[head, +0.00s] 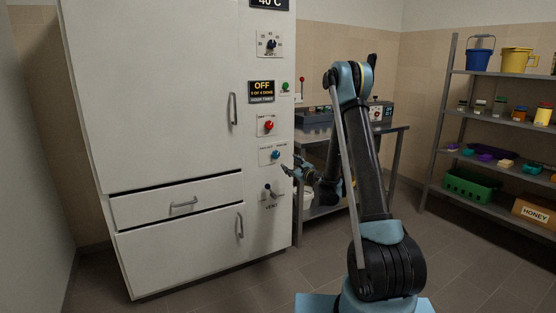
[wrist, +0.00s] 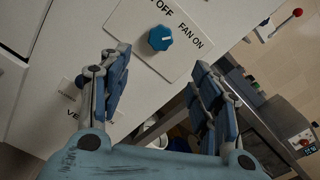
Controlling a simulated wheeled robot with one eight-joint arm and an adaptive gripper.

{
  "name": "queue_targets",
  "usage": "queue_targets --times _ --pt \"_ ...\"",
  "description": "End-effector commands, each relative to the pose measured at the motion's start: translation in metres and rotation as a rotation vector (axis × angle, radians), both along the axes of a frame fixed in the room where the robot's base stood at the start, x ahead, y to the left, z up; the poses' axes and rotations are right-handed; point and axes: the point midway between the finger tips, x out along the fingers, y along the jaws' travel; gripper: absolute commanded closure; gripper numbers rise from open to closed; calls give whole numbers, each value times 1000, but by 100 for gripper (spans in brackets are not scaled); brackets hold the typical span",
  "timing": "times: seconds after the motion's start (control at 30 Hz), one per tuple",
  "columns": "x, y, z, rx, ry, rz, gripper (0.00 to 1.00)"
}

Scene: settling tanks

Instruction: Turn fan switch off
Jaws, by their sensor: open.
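The fan switch is a round blue knob (wrist: 160,38) on a white plate, with "OFF" printed at its upper left and "FAN ON" at its right in the wrist view. It also shows as a small blue knob (head: 276,154) on the white cabinet's control strip in the head view. I cannot tell surely which label its mark points to. My gripper (wrist: 160,65) is open and empty, its two fingers spread either side of the knob in the picture but apart from it. In the head view my gripper (head: 287,171) is just below and right of the knob, close to the panel.
A red knob (head: 269,125) sits above the fan switch and a vent lever (head: 268,190) below it. The white cabinet (head: 155,95) has protruding handles. A metal table (head: 390,132) stands behind my arm; shelves (head: 490,74) stand at right.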

Motion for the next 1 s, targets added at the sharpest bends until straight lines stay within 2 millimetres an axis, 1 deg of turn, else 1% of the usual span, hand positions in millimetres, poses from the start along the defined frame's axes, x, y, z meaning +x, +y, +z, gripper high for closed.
queue_targets --times 0.1,0.6,0.8,1.0 --pt "18 14 0 0 0 3 43" --pt "90 62 0 -1 0 1 43" --pt "109 75 0 -1 0 2 43" --pt "117 80 0 -1 0 1 43"
